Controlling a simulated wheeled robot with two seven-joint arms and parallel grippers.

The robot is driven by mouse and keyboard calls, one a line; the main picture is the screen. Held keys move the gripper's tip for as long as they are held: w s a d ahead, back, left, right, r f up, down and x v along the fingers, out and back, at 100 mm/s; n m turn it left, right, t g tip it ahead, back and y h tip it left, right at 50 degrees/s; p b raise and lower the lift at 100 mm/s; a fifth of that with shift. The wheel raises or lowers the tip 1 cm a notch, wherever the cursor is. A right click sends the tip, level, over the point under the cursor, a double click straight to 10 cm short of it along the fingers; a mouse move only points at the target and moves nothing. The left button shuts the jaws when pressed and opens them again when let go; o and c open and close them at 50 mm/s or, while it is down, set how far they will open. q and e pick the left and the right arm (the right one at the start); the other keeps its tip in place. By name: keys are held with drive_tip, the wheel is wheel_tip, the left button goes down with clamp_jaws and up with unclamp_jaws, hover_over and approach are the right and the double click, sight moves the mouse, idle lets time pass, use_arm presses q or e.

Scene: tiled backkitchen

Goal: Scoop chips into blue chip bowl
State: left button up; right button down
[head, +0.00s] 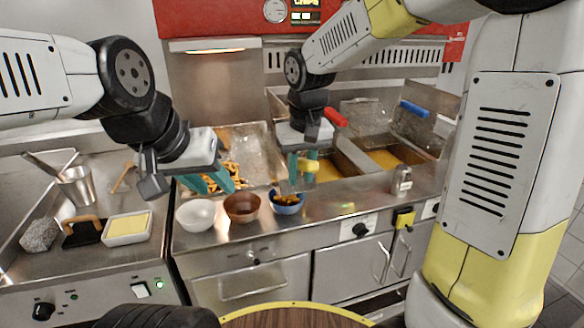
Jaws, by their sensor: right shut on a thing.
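The blue chip bowl (287,208) stands on the steel counter at the right end of a row of bowls, with some chips (284,197) at its top. More chips (228,176) lie in the steel chip tray (252,146) behind the bowls. My left gripper (207,183) is over the tray's left front, its teal fingers apart and empty. It hides part of the chips.
A white bowl (196,215) and a brown bowl (242,208) stand left of the blue one. Fryer vats with a red-handled (335,117) and a blue-handled basket (414,109) are at right. A steel shaker (401,180) stands on the front ledge.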

sight(304, 185)
drive_tip(key=shift+s, duration=0.15)
drive_tip(key=s+t, duration=0.1)
drive_tip(key=s+f+t+y, duration=0.1)
drive_tip(key=t, duration=0.1)
drive_tip(key=shift+d+f, duration=0.15)
drive_tip(key=shift+d, duration=0.15)
drive_tip(key=shift+d+f+t, duration=0.15)
drive_tip(key=shift+t, duration=0.25)
drive_tip(key=shift+s, duration=0.1)
drive_tip(key=shift+f, duration=0.1)
